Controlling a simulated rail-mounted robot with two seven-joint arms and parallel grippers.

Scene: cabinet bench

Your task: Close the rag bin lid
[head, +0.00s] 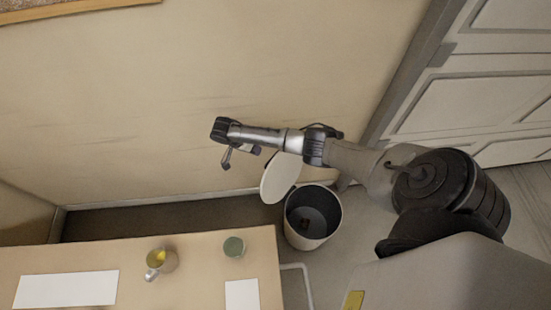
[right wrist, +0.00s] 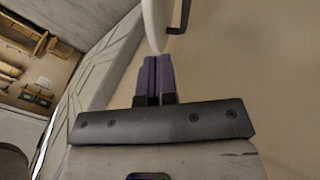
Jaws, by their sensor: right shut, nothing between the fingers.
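The rag bin (head: 313,217) stands on the floor right of the table, with its mouth open and a small dark reddish thing inside. Its round white lid (head: 281,177) stands raised and steeply tilted at the bin's left side. My right gripper (head: 257,151) is just left of the lid's upper part, under my forearm. In the right wrist view its purple fingers (right wrist: 158,68) are shut and empty. The lid's pale edge (right wrist: 157,25) is just beyond the fingertips there; I cannot tell whether they touch. My left gripper is not in view.
A wooden table (head: 205,270) at the lower left holds a mug (head: 161,262), a green round container (head: 234,247) and white sheets (head: 66,289). A beige wall (head: 180,80) is behind the arm. White panelled cabinetry (head: 480,90) is at the right.

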